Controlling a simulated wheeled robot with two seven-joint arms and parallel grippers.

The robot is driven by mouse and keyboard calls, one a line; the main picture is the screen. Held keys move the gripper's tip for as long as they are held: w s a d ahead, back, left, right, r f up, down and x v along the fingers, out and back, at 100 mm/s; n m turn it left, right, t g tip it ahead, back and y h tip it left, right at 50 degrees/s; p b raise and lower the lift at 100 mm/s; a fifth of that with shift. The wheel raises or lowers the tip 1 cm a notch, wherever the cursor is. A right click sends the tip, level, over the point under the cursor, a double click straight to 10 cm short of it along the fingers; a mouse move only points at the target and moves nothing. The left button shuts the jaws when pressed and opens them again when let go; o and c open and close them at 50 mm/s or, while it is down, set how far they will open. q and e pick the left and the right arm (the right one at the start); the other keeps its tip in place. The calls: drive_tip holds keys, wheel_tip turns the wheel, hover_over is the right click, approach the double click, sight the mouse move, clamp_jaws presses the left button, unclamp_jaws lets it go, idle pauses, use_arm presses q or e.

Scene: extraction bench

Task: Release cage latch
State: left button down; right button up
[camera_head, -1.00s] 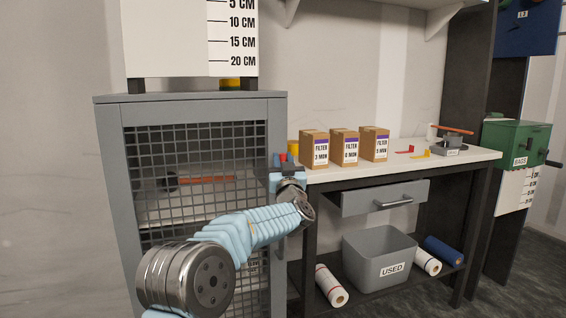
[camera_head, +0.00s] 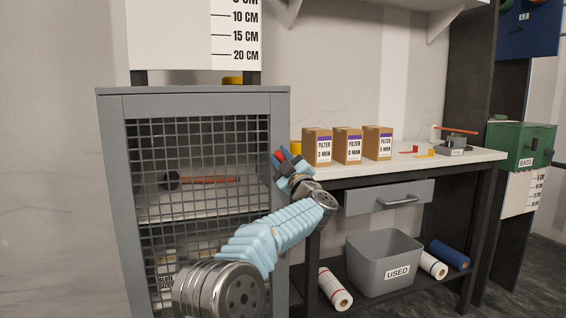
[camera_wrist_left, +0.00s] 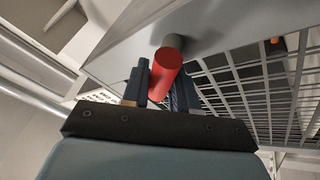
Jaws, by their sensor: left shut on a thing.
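The grey cage (camera_head: 190,103) stands at the left in the head view, with its mesh door shut. My left gripper (camera_head: 283,158) is at the upper right edge of the cage front and tilts to the left. A bit of the red latch handle (camera_head: 280,155) shows between its fingers; the rest is hidden by the gripper. In the left wrist view, the fingers (camera_wrist_left: 158,82) are shut on the red latch handle (camera_wrist_left: 166,72), whose grey pivot meets the cage frame (camera_wrist_left: 120,50). My right gripper is not in view.
Behind the mesh, an orange-handled tool (camera_head: 208,179) lies on a shelf. To the right, a bench (camera_head: 450,160) holds filter boxes (camera_head: 347,147). Under it are a drawer (camera_head: 390,197), a grey bin (camera_head: 383,262) and rolls (camera_head: 335,290).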

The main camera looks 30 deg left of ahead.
use_arm(q)
drive_tip(key=n+g, duration=0.1)
drive_tip(key=n, duration=0.1)
drive_tip(key=n+g, duration=0.1)
drive_tip(key=n, duration=0.1)
drive_tip(key=shift+s+a+f+y, duration=0.1)
drive_tip(key=shift+f+y, duration=0.05)
drive_tip(key=shift+y, duration=0.15)
drive_tip(key=n+g, duration=0.1)
drive_tip(key=n, duration=0.1)
drive_tip(key=shift+f+n+g, duration=0.1)
drive_tip(key=shift+n+g, duration=0.2)
drive_tip(key=shift+s+a+f+n+g+h+p, duration=0.15)
drive_tip(key=shift+n+g+p, duration=0.25)
drive_tip(key=shift+n, duration=0.65)
drive_tip(key=shift+w+d+f+n+g+h+p, duration=0.15)
drive_tip(key=shift+n+g, duration=0.3)
drive_tip(key=shift+n, duration=0.55)
drive_tip(key=shift+s+a+f+n+g+h+p, duration=0.15)
drive_tip(key=shift+n+g+p, duration=0.25)
drive_tip(key=shift+n, duration=0.65)
drive_tip(key=shift+g, duration=0.25)
drive_tip(key=c, duration=1)
unclamp_jaws()
drive_tip(key=shift+o, duration=0.2)
